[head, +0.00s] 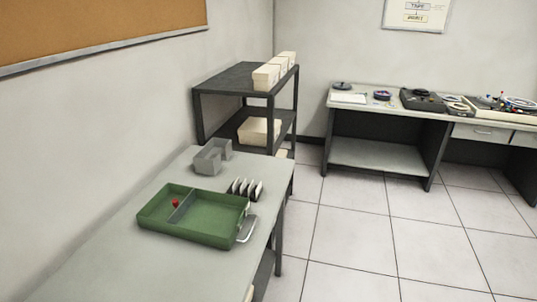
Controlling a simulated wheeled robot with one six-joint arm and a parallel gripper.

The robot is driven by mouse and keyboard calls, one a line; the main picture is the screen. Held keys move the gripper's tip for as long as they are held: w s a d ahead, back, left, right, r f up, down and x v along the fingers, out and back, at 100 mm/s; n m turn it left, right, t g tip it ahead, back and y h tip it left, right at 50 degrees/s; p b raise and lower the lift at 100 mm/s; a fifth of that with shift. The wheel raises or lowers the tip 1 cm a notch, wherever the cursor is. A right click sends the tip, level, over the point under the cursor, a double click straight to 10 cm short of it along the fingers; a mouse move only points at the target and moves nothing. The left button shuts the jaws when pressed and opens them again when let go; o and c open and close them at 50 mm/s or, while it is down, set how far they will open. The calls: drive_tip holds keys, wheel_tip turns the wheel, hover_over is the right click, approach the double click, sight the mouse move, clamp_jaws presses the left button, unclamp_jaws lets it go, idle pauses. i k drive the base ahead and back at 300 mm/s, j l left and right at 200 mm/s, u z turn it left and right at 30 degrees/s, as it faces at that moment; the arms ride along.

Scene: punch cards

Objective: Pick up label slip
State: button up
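I cannot make out a label slip for certain. A small pale grey-white piece (247,229) sits at the right end of the green tray (190,239); I cannot tell whether it is a slip, a holder or a handle. A white sheet (348,98) lies on the far desk's left end. My gripper is not in view.
The near table (90,271) also bears a grey open holder (208,161) and several upright black-and-white pieces (245,189). A red object (175,203) lies in the tray. A dark shelf (233,78) stands behind. The tiled floor (350,240) at right is clear.

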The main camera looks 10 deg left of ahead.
sight(244, 186)
drive_tip(key=i+u, duration=0.15)
drive_tip(key=i, duration=0.75)
drive_tip(key=i+l+u, duration=0.15)
drive_tip(key=i, duration=0.75)
